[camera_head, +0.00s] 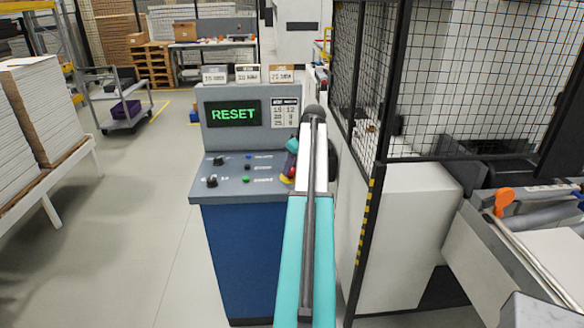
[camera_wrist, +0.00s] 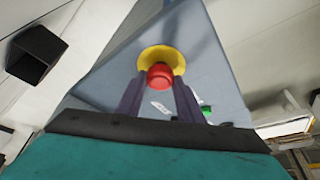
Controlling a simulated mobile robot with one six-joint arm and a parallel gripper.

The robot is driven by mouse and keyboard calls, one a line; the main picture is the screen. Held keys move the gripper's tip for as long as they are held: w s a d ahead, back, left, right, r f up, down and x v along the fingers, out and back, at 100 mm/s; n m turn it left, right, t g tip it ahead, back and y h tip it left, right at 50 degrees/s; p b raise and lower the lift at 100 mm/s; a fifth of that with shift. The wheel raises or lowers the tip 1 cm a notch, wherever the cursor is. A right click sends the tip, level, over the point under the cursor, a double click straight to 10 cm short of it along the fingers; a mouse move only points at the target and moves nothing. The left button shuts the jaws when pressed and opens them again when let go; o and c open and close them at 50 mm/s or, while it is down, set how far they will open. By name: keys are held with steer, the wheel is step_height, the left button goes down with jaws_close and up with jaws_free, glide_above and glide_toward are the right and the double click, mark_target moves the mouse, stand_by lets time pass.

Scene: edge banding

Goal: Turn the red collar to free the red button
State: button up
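The red button with its red collar (camera_wrist: 160,76) stands out from a round yellow plate (camera_wrist: 163,57) on the grey-blue panel in the wrist view. Collar and button cannot be told apart clearly. My gripper (camera_wrist: 158,80) is open, with its two dark fingers apart, one at each side of the red part. Whether either finger touches it I cannot tell. In the head view my arm hides most of the button, and only a little red and yellow (camera_head: 287,180) shows at the right end of the console.
The blue console (camera_head: 238,260) has a screen (camera_head: 233,113) reading RESET, black knobs (camera_head: 212,181) and a green button (camera_head: 246,180). A black mesh fence (camera_head: 365,90) stands close to the right of my arm.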

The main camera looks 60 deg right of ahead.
steer(key=shift+m, duration=0.3)
steer(key=shift+c, duration=0.3)
steer(key=shift+a+m+h+b, duration=0.15)
steer(key=shift+m+h+b, duration=0.5)
steer(key=shift+m, duration=0.75)
steer(key=shift+w+m+g+h, duration=0.1)
steer(key=shift+m+g+h, duration=0.5)
steer(key=shift+m, duration=1.1)
steer(key=o, duration=1.1)
steer(key=shift+c, duration=0.2)
steer(key=shift+r, duration=0.1)
steer(key=b+v, duration=0.3)
steer(key=v, duration=1)
steer(key=shift+r+b, duration=0.3)
